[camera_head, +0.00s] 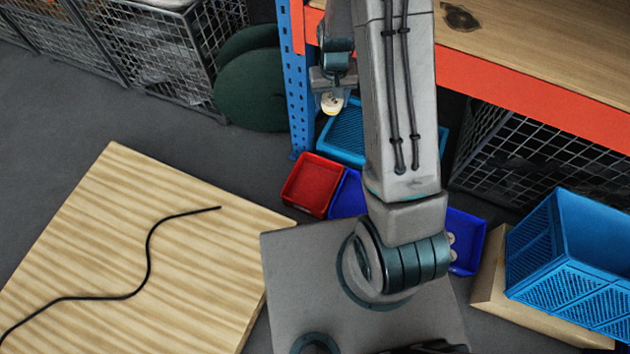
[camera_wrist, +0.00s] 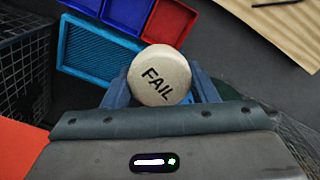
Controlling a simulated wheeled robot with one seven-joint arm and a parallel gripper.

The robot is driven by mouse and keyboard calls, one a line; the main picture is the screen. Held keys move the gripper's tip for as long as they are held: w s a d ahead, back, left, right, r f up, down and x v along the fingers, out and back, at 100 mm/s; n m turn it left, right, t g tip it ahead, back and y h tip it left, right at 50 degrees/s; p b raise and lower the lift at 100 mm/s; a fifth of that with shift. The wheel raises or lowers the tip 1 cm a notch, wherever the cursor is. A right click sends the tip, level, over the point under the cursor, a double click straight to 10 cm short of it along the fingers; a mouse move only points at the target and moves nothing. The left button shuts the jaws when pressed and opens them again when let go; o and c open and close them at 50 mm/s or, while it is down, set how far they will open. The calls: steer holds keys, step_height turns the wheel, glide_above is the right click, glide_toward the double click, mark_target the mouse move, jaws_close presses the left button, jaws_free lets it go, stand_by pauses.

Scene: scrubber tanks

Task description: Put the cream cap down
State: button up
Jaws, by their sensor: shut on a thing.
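The cream cap (camera_wrist: 159,76) is round, with the dark word FAIL on its face, and it sits between the fingers of my gripper (camera_wrist: 162,88) in the wrist view. My gripper is shut on it. In the head view the cap (camera_head: 332,104) shows small and pale under my gripper (camera_head: 331,92), beside the blue rack post and above the floor area with the light blue crate. My arm hides part of the scene to the right of it.
A light blue crate (camera_head: 341,135), a red bin (camera_head: 312,185) and dark blue bins (camera_head: 466,240) stand on the floor. A wooden board (camera_head: 190,240) with a black cable lies left. An orange-edged shelf (camera_head: 535,85) and blue post (camera_head: 297,90) are close to my arm.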

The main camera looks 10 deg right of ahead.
steer(key=w+d+f+m+b, duration=0.35)
steer(key=f+m+b, duration=0.75)
steer(key=f, duration=1)
steer(key=w+d+f+m+b, duration=0.35)
steer(key=f+m+b, duration=0.8)
steer(key=f, duration=0.85)
steer(key=w+d+f+m+b, duration=0.35)
steer(key=f+m+b, duration=0.75)
steer(key=f, duration=1)
steer(key=w+a+f+b, duration=0.1)
steer(key=a+f+b, duration=0.1)
steer(key=a+f, duration=0.1)
steer(key=w+a+f+n+b, duration=0.1)
steer(key=a+f+b, duration=0.2)
steer(key=a+f, duration=0.1)
steer(key=w+a+f+n+b, duration=0.1)
steer(key=a+f+b, duration=0.2)
steer(key=a+f, duration=0.1)
steer(key=shift+w+a+f, duration=0.1)
steer(key=shift+w+f, duration=0.1)
steer(key=shift+w, duration=0.1)
steer(key=shift+r, duration=0.1)
steer(key=shift+f+b, duration=0.7)
steer(key=shift+b, duration=0.35)
